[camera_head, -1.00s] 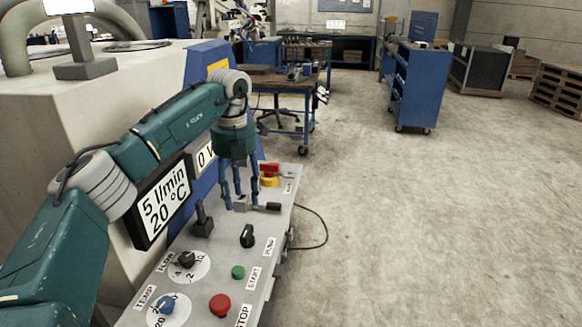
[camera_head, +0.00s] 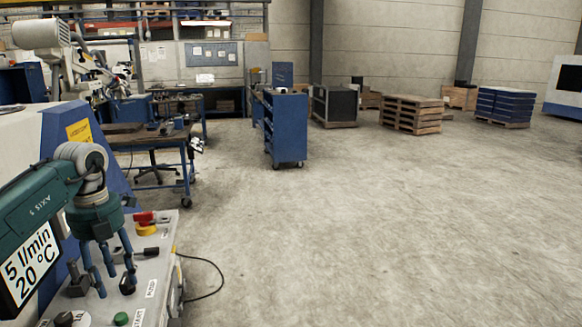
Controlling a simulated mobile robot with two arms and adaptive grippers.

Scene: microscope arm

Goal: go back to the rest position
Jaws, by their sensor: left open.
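My left gripper (camera_head: 108,278) is in the lower left of the head view, at the end of my green arm. Its blue fingers point down and are spread, with nothing between them. It hangs above the grey control panel (camera_head: 158,262), close to a black knob (camera_head: 127,285); I cannot tell whether a finger touches it. A red and yellow switch (camera_head: 146,222) sits at the panel's far end. My right gripper is not in view.
A workbench (camera_head: 150,142) stands beyond the panel. A blue cabinet on wheels (camera_head: 287,128) stands farther back, with wooden pallets (camera_head: 411,115) to its right. A black cable (camera_head: 212,283) lies on the floor beside the panel. The floor (camera_head: 400,230) at the right is clear.

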